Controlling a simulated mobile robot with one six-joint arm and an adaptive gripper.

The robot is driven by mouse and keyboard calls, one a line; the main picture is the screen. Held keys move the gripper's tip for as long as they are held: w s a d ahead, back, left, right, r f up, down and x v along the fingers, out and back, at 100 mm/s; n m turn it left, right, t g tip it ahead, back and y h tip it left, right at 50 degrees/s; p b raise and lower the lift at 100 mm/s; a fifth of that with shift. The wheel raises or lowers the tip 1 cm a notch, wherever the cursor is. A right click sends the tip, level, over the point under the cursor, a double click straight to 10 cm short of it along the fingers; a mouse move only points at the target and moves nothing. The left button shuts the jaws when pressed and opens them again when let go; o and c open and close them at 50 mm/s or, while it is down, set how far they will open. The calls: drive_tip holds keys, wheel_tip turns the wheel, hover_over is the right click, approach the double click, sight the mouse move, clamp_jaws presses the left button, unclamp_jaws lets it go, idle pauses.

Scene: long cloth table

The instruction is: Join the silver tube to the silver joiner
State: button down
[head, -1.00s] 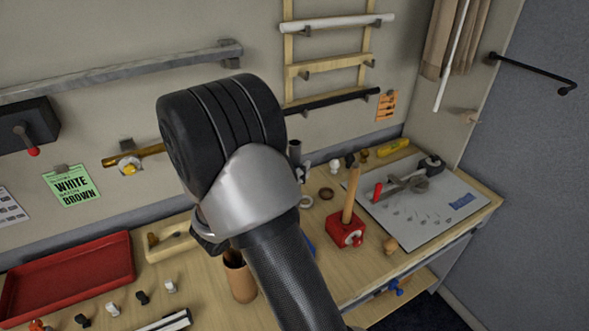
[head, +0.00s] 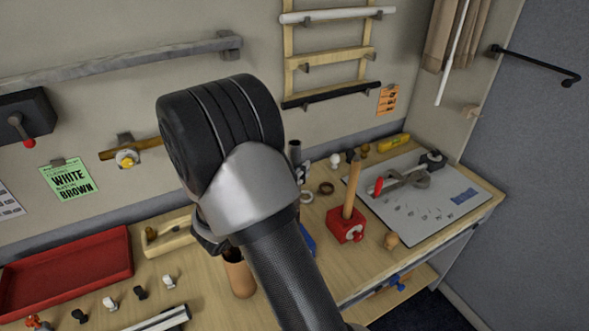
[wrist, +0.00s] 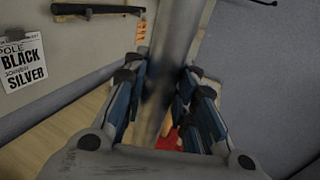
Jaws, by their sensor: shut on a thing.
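A silver tube (wrist: 170,35) runs upward between the blue-lined fingers of my gripper (wrist: 161,75) in the wrist view. My gripper is shut on it, and its lower part is in shadow between the fingers. I cannot make out a silver joiner for certain; small white (head: 111,303) and dark (head: 140,292) fittings lie at the front left of the table.
A red block with an upright wooden rod (head: 347,226) stands right of my arm, near a pale board (head: 440,205) with tools. A red tray (head: 68,268) lies at left. A long grey rail (head: 120,68) and a wooden rack (head: 330,55) are on the wall.

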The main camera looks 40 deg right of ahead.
sight(290, 163)
drive_tip(key=shift+f, duration=0.15)
drive_tip(key=shift+r, duration=0.2)
drive_tip(key=shift+r+p, duration=1.35)
drive_tip(key=shift+r, duration=0.15)
drive_tip(key=shift+f+b, duration=1.3)
drive_tip(key=shift+f, duration=0.45)
idle(0.5)
drive_tip(key=c, duration=1.2)
unclamp_jaws()
drive_tip(key=a, duration=0.4)
drive_tip(key=s+a, duration=0.1)
drive_tip(key=a, duration=0.3)
drive_tip(key=s+a, duration=0.1)
drive_tip(key=a, duration=0.3)
